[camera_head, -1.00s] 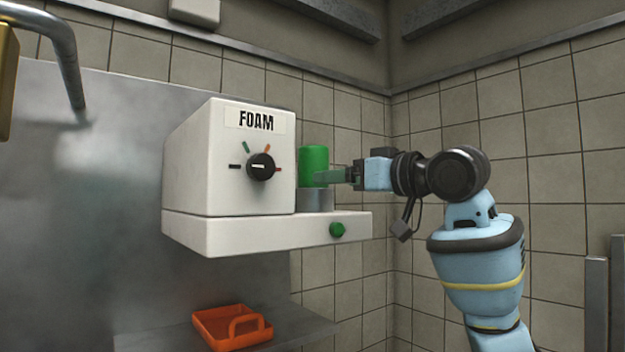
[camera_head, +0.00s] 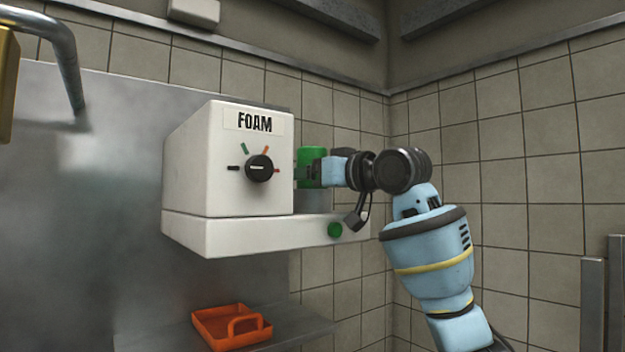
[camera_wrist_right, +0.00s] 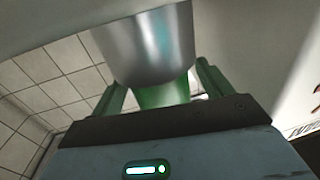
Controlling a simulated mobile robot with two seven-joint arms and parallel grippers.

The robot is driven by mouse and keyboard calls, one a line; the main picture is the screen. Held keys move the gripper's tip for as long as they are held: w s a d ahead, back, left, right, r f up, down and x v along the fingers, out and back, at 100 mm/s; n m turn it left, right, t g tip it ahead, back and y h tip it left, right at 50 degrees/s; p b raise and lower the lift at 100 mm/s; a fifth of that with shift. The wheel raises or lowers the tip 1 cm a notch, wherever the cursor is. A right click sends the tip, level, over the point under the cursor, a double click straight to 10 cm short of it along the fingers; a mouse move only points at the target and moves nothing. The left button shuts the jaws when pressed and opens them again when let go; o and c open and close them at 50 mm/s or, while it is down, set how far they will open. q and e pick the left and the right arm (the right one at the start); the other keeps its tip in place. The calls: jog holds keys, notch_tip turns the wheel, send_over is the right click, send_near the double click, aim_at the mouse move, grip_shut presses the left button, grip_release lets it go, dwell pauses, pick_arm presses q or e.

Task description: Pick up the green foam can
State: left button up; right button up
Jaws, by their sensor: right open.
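I cannot tell whether the fingers touch the can. My left gripper is out of view.
The FOAM machine (camera_head: 188,170) has a black dial (camera_head: 259,168) and a green button (camera_head: 335,230) on its ledge. An orange tray (camera_head: 205,327) lies on a metal shelf below. A metal pipe (camera_head: 65,50) hangs at the upper left. Tiled walls close off the back and right.

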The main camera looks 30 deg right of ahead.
jog(key=c, duration=1.3)
jog(key=shift+c, duration=0.2)
jog(key=shift+r, duration=0.15)
notch_tip(320, 180, up, 10)
jog(key=shift+s, duration=0.1)
